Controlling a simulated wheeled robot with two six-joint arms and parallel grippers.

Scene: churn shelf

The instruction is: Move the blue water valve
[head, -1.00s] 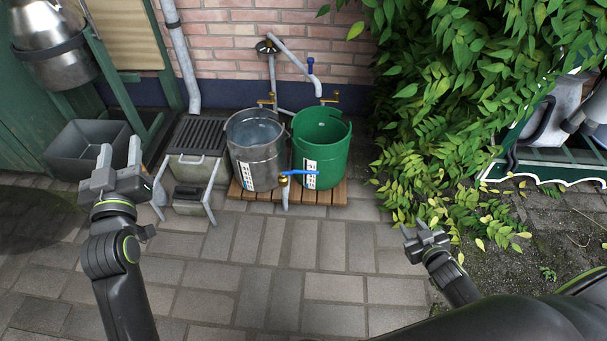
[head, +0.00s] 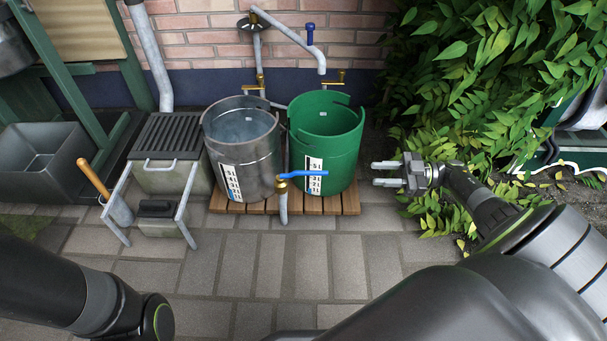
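The blue water valve is a lever (head: 305,175) on a brass fitting atop a short grey standpipe (head: 284,206), in front of the two buckets. Its handle points right, across the front of the green bucket (head: 335,150). My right gripper (head: 376,174) is to the right of the green bucket, at about the lever's height in the picture. Its two fingers point left, are apart and hold nothing; a gap lies between them and the lever. Of my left arm only dark links show at the lower left; its gripper is out of the picture.
A steel bucket (head: 236,165) with water stands beside the green one on a wooden pallet (head: 330,205). A tap with a blue top (head: 310,34) is on the wall behind. A grated box (head: 165,180) and grey trough (head: 45,165) stand left; leafy plants (head: 480,110) crowd the right.

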